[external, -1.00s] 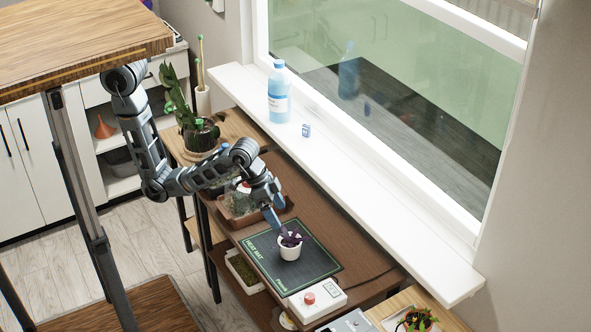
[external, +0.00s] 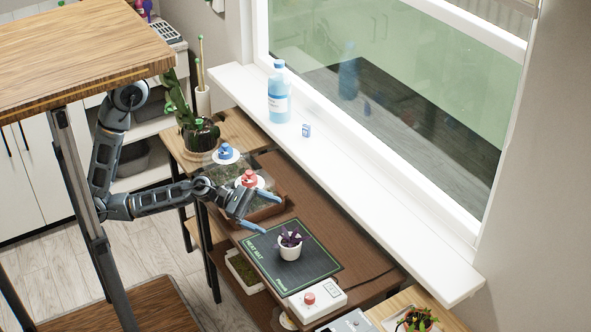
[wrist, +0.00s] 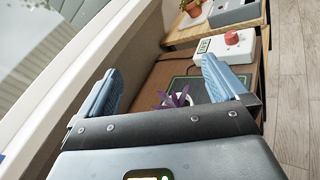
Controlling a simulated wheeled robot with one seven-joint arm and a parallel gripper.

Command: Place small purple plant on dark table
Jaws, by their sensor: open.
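The small purple plant (external: 290,240) stands upright in a white pot (external: 289,253) on the heat mat (external: 318,262), which lies on the dark brown table (external: 362,270). My gripper (external: 261,213) is open and empty, above the table to the upper left of the plant and apart from it. In the wrist view the purple leaves (wrist: 178,97) show between the two blue fingers of my gripper (wrist: 160,88), farther out. The gripper's body hides part of the pot there.
A white control box with a red knob (external: 310,298) sits beside the mat. The white window sill (external: 345,165) runs along the table, holding a blue bottle (external: 279,95). Bare table lies right of the mat.

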